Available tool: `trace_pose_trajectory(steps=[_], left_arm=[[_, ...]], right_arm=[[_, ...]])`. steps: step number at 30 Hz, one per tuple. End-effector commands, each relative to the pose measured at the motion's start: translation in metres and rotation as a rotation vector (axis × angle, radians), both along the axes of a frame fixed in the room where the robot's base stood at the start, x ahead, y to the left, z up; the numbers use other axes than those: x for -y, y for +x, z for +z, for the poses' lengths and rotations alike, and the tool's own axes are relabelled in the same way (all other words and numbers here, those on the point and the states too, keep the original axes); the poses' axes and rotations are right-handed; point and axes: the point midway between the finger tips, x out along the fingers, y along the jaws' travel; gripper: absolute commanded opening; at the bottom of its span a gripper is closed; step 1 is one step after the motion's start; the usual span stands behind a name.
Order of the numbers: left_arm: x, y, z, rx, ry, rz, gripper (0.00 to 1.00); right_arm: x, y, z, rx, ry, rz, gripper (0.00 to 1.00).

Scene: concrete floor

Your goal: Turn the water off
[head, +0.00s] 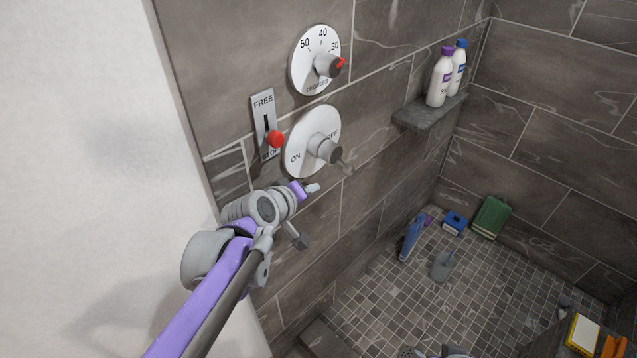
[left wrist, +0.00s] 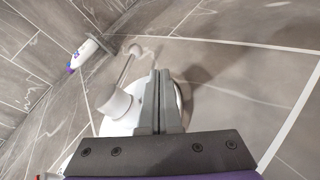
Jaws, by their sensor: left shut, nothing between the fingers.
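The water dial is a round white plate (head: 300,138) on the tiled wall, marked ON at lower left and OFF at upper right. Its grey knob (head: 325,149) has a thin lever pointing down and right in the head view. My left gripper (head: 313,188) is just below the dial, shut and empty. In the left wrist view the shut fingers (left wrist: 158,100) are in front of the white plate (left wrist: 184,100), with the knob (left wrist: 116,103) and its lever (left wrist: 130,62) to their left. Contact cannot be told. My right gripper is not in view.
A temperature dial (head: 306,62) is above, and a FREE slider with a red knob (head: 276,139) is to the left. A stone shelf (head: 428,112) holds two bottles (head: 441,78). A blue spray bottle (head: 411,240) and a green item (head: 491,217) are on the floor.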

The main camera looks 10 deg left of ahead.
Motion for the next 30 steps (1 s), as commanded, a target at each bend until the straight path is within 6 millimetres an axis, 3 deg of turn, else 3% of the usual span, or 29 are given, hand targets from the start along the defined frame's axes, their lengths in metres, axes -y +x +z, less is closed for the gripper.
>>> trace_pose_trajectory(steps=[6, 12, 18, 24, 30], left_arm=[[-0.009, -0.024, 0.010, -0.001, -0.001, 0.002, 0.00], [-0.003, -0.022, 0.002, 0.043, -0.049, 0.037, 0.00], [0.025, -0.008, -0.032, 0.234, -0.316, 0.212, 0.00], [0.035, -0.029, -0.052, 0.412, -0.622, 0.371, 0.00], [0.032, -0.046, -0.057, 0.489, -0.766, 0.438, 0.00]], right_arm=[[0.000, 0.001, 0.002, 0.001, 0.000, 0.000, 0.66], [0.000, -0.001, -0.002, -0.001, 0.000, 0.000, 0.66], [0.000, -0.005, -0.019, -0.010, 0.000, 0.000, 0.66], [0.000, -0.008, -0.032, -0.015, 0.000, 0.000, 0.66], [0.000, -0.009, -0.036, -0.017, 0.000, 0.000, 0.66]])
